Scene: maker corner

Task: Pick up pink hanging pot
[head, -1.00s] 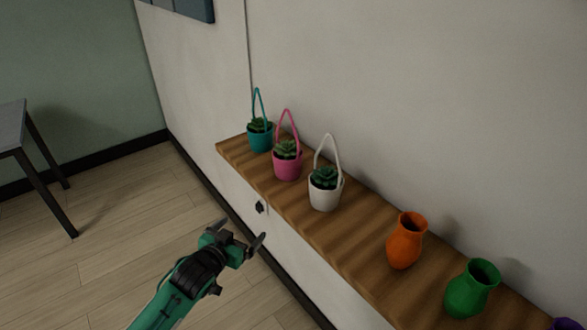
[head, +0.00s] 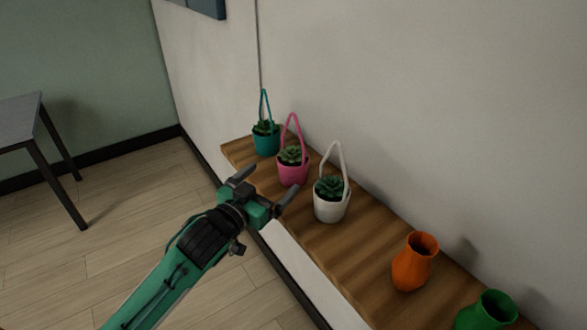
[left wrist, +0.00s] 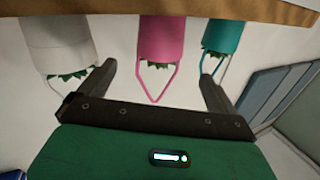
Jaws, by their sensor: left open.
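The pink hanging pot (head: 292,171) holds a green succulent and has a tall looped handle. It stands upright on the wooden shelf (head: 318,240), between a teal pot (head: 266,143) and a white pot (head: 331,204). My left gripper (head: 268,182) is open and empty, in front of the shelf edge near the pink pot, not visibly touching it. In the left wrist view, upside down, the pink pot (left wrist: 162,38) lies in line with the gap between the open fingers (left wrist: 160,88). The white pot (left wrist: 66,45) and teal pot (left wrist: 226,36) show at either side. My right gripper is not in view.
An orange vase (head: 414,263) and a green vase (head: 488,312) stand farther along the shelf at the right. A wall runs close behind the pots. A grey table (head: 18,120) stands at the far left, with open floor between.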

